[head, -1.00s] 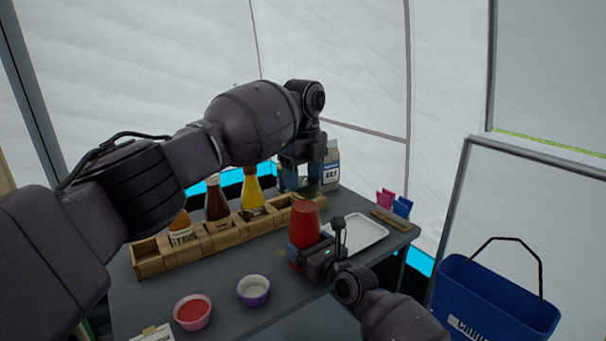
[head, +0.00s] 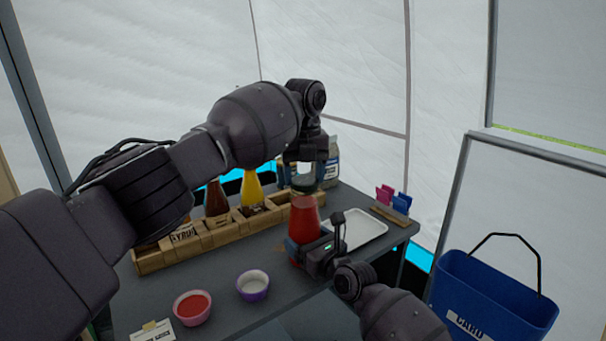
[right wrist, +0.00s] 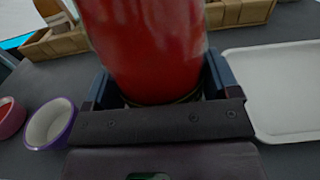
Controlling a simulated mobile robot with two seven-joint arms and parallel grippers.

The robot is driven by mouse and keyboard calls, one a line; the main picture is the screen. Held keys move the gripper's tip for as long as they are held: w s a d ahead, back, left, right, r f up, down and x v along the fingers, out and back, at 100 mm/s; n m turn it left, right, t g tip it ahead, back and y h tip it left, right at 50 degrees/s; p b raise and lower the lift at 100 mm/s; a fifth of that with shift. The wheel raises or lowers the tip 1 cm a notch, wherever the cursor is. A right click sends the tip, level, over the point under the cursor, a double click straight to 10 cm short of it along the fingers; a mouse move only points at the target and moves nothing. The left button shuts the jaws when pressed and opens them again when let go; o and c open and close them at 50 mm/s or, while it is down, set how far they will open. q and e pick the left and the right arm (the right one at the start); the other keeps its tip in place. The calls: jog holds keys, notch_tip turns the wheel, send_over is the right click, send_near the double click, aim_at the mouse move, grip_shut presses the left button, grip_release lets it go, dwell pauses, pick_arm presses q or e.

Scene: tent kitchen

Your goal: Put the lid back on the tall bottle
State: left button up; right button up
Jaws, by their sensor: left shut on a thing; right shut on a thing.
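The tall bottle (head: 304,229) is red and stands about upright near the middle of the table. My right gripper (head: 312,256) is shut around its lower part; the right wrist view shows the red bottle (right wrist: 150,50) between the two fingers. My left gripper (head: 306,172) is above the bottle, pointing down, and shut on a small dark object, which looks like the lid (head: 305,187). The lid is just over the bottle's top in the head view. I cannot tell whether they touch, and the gripper partly hides the lid.
A wooden rack (head: 152,262) with brown and yellow bottles runs behind. A carton (head: 331,168) stands behind my left gripper. A white tray (head: 372,228) is right of the bottle. A pink bowl (head: 192,309) and a purple bowl (head: 253,287) are front left. A blue bin (head: 495,290) is at right.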

pick_arm(q)
jog(key=m, duration=0.6)
jog(key=shift+d+m, duration=0.15)
jog(key=shift+m, duration=0.15)
jog(key=o, duration=0.9)
jog(key=shift+r, duration=0.15)
jog(key=shift+r, duration=2.1)
jog(key=shift+o, duration=1.1)
